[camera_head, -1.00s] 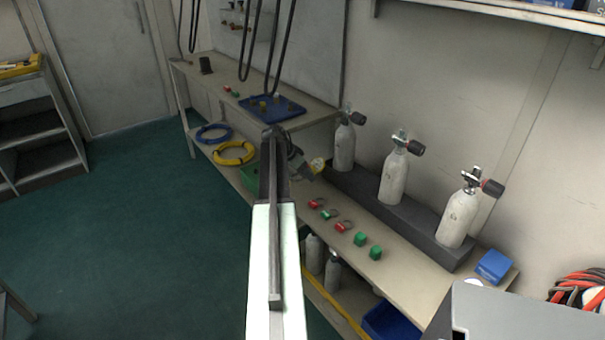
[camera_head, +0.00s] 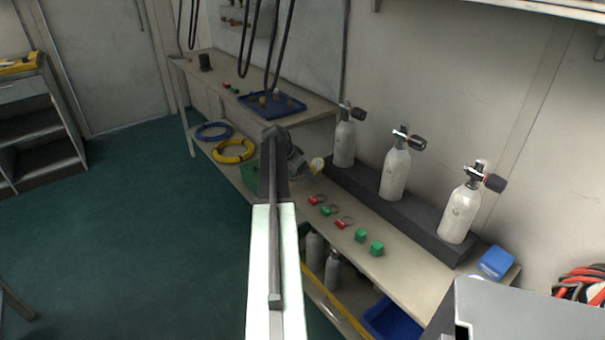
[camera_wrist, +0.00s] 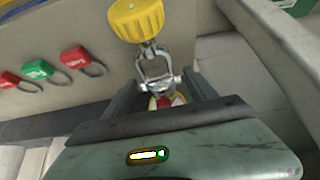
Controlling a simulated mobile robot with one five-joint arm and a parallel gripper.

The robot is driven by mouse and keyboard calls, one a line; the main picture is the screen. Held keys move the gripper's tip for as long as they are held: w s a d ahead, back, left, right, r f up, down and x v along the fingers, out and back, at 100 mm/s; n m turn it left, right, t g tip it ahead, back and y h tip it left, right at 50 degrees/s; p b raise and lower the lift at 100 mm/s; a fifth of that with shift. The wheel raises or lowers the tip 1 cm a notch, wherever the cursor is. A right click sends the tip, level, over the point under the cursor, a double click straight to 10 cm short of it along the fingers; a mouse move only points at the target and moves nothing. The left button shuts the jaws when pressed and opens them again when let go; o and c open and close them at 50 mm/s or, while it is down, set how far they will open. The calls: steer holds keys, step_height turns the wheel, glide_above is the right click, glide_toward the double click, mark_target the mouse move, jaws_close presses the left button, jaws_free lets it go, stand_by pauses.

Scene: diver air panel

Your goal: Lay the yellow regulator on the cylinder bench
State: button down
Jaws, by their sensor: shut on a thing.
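The yellow regulator (camera_wrist: 137,18) shows in the wrist view as a round yellow knob with a metal yoke. My gripper (camera_wrist: 163,90) is shut on it at the yoke end, and its fingers lie on both sides. The cylinder bench (camera_head: 398,268) is the long beige bench along the wall. The regulator appears over this bench; I cannot tell whether it touches. My arm hides most of the gripper in the head view.
Several white cylinders (camera_head: 395,174) stand in a dark rack (camera_head: 428,234) at the wall side. Red and green tags (camera_head: 341,224) lie along the bench front. A blue box (camera_head: 496,262) sits at the right end. Bare bench shows between tags and rack.

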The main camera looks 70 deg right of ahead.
steer(key=shift+f, duration=0.15)
steer(key=shift+f+b, duration=0.35)
steer(key=shift+b, duration=0.2)
steer(key=shift+f+b, duration=0.65)
stand_by(0.6)
steer(key=shift+c, duration=1)
jaws_free()
steer(key=p+v, duration=0.7)
steer(key=v, duration=0.1)
steer(key=shift+s+d+r, duration=0.1)
steer(key=shift+r, duration=0.05)
